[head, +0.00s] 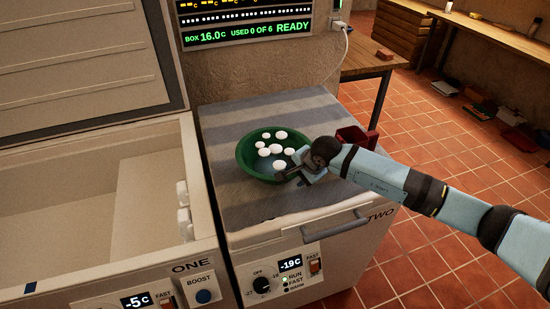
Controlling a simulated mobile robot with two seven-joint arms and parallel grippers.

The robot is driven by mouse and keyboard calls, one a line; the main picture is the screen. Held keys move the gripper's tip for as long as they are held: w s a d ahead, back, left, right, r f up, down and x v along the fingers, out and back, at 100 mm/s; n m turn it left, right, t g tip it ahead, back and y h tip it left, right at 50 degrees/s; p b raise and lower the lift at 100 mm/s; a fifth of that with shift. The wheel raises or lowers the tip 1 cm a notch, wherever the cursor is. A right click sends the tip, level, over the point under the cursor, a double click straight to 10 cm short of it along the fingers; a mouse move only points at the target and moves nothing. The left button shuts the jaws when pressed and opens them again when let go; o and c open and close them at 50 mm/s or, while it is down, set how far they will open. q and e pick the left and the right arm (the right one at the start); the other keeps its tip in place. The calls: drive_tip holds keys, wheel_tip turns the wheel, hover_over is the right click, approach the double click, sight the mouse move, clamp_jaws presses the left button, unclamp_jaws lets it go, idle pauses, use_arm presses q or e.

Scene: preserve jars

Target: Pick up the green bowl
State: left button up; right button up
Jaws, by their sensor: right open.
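The green bowl (246,165) stands upright on the striped grey lid of the unit marked TWO. Several white round pieces (264,152) lie in it. My right gripper (288,174) is at the bowl's right front rim, with its fingers over or beside the rim. The jaws are open. I cannot tell whether a finger touches the bowl. My left gripper is not in view.
The open chest marked ONE (90,220) is on the left, with white lumps on its inner right wall. A red container (352,137) is behind my right gripper. A handle (335,225) sticks out at the lid's front. The lid's front left is clear.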

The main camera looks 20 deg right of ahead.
drive_tip(key=shift+w+f, duration=0.1)
drive_tip(key=shift+f, duration=0.1)
clamp_jaws()
drive_tip(key=shift+r, duration=0.1)
